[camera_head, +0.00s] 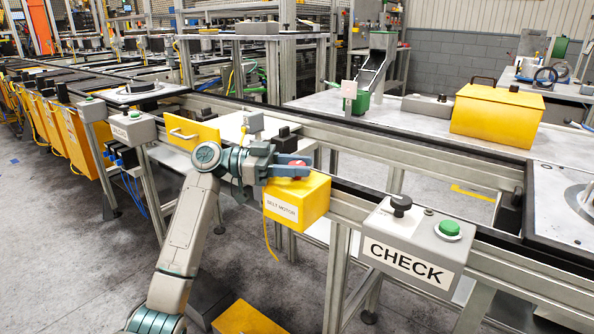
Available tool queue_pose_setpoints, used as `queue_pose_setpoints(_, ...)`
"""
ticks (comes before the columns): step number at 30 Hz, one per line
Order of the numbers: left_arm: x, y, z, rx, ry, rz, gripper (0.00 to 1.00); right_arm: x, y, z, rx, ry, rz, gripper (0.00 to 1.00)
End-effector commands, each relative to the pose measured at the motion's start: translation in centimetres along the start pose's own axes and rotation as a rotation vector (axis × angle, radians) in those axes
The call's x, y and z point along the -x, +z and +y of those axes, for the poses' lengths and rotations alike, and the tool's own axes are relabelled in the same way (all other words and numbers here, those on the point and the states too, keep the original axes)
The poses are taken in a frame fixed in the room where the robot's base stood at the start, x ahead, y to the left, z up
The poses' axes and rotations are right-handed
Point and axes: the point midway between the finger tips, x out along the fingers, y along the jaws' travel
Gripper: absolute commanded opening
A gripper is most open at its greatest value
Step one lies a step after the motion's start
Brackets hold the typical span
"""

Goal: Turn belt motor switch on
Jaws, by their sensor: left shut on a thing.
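The yellow belt motor box (311,203), labelled "BELT MOTOR", is mounted on the side of the conveyor frame in the middle of the head view. A red switch knob (298,164) shows on top of it. My left gripper (293,168) reaches in from the left, lies just above the box, and is shut on the red switch knob. The fingers hide part of the knob, so its exact setting cannot be told. My right gripper is not in view.
A grey CHECK box (412,243) with a black knob and a green button (449,228) sits on the frame to the right. Another grey button box (133,127) is at the left. A yellow box (496,112) stands on the far table. Grey floor is open at the lower left.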

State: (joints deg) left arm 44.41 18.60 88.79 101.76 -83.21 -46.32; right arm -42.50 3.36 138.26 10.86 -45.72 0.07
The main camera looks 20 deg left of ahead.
Motion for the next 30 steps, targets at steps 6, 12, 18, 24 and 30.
queue_pose_setpoints(6,0.0,-0.2,-0.1,-0.003,0.009,0.003,0.11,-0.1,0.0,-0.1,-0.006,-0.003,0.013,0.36)
queue_pose_setpoints(12,0.0,-0.2,0.0,-0.003,0.009,0.003,0.11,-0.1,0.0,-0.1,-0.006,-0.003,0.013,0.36)
queue_pose_setpoints(18,0.0,-0.1,0.0,-0.002,0.01,0.002,0.53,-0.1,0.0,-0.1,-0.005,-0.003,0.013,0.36)
queue_pose_setpoints(24,0.0,-0.1,0.0,-0.001,0.01,0.001,0.53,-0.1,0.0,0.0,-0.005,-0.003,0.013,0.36)
queue_pose_setpoints(30,0.0,-1.4,0.0,-0.005,0.011,0.002,0.53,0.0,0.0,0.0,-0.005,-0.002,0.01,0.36)
